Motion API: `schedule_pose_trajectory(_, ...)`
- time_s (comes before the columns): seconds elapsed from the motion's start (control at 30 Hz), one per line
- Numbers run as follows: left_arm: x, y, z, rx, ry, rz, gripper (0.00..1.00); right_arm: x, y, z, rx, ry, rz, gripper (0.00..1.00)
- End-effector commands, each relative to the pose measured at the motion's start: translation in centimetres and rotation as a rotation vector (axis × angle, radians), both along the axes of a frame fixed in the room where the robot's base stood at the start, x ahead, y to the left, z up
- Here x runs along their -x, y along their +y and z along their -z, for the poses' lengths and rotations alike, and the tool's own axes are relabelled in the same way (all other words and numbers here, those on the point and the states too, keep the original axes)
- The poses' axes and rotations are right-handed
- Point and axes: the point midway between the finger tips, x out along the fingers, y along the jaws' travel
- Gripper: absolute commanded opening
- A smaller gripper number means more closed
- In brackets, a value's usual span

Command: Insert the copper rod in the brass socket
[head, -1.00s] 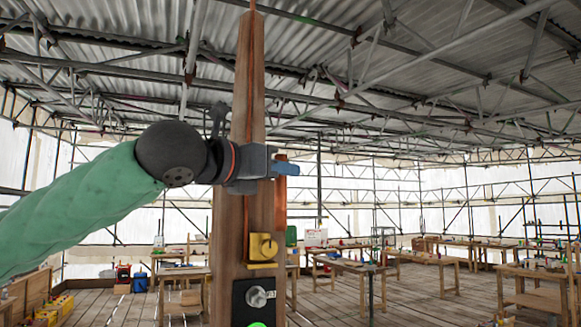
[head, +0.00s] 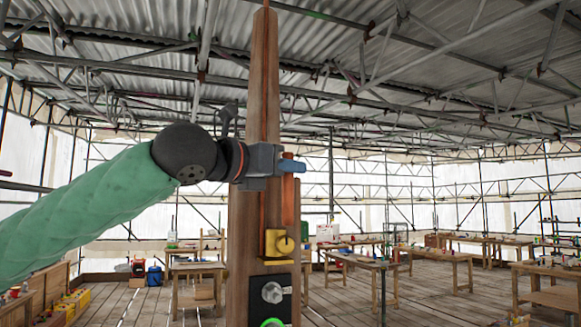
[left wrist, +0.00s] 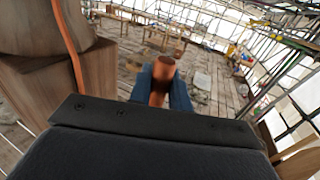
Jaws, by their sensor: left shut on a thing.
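My left gripper (head: 291,167) has blue fingers and is shut on a copper rod (head: 288,205), which hangs upright below them with a short end above. In the left wrist view the rod (left wrist: 161,78) stands between the blue fingers (left wrist: 178,98). The brass socket (head: 279,243) is a yellow block on the front of the wooden spire, below the rod. The rod's lower end is just above the socket, slightly right of its middle; I cannot tell whether they touch. My right gripper is out of view.
The tapering wooden spire (head: 243,215) stands close behind my gripper, with a thin copper strip (head: 263,110) down its face. Below the socket is a black panel (head: 268,297) with a round knob and a green ring. Workbenches (head: 445,256) stand far back; the space right of the spire is open.

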Motion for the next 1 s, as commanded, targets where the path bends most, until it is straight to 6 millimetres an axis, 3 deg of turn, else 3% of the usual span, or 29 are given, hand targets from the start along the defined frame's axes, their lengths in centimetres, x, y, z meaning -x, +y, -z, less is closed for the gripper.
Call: schedule_pose_trajectory(1.0,-6.0,2.0,-0.1,0.001,-0.001,-0.001,0.0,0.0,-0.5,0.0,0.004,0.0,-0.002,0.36)
